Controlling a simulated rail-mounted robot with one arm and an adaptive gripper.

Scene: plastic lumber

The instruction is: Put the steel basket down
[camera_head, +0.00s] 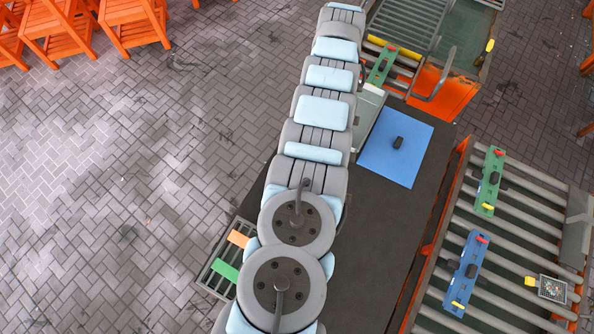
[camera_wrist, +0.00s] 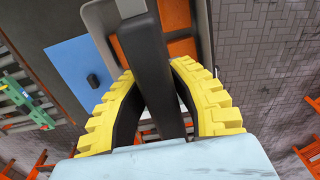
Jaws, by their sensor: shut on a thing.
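In the wrist view my gripper (camera_wrist: 156,75), with yellow ribbed fingers, is shut on a dark grey bar (camera_wrist: 145,42) that runs up between the fingers. The bar looks like the steel basket's handle. In the head view my arm runs up the middle to the top edge, and I cannot make out my gripper there.
A blue mat (camera_head: 380,163) with a small black object (camera_head: 397,142) lies on a dark table (camera_head: 370,250). A roller conveyor at right holds a green board (camera_head: 489,185) and a blue board (camera_head: 463,275). Orange chairs (camera_head: 130,20) stand at upper left. Paved floor (camera_head: 120,200) is open at left.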

